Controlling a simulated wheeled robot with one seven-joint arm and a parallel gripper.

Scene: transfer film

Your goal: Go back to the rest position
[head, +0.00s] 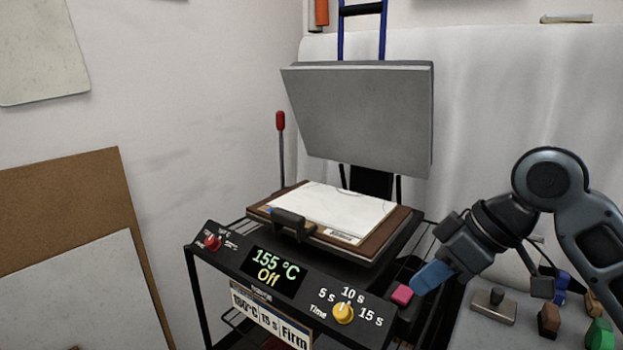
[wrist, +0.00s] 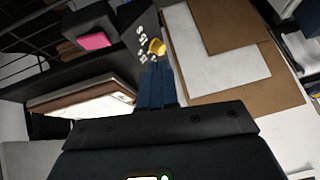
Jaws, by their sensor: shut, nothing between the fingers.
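My gripper (head: 430,277) is shut and empty, with its blue fingers together. In the head view it is at the right front of the heat press, close beside the pink button (head: 401,294); I cannot tell whether it touches it. In the wrist view the shut fingers (wrist: 157,85) point toward the yellow time knob (wrist: 157,46), and the pink button (wrist: 93,41) lies to their left. The press panel (head: 275,272) reads 155 °C and Off. The upper plate (head: 360,115) of the press is raised. A white sheet (head: 330,211) lies on the lower bed.
A red-tipped lever (head: 280,122) stands left of the press. Brown and white boards (head: 95,275) lean at the left. Several small blocks and stamps, one green (head: 600,334), sit on the right table below my arm. The space above that table at the far right holds my arm.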

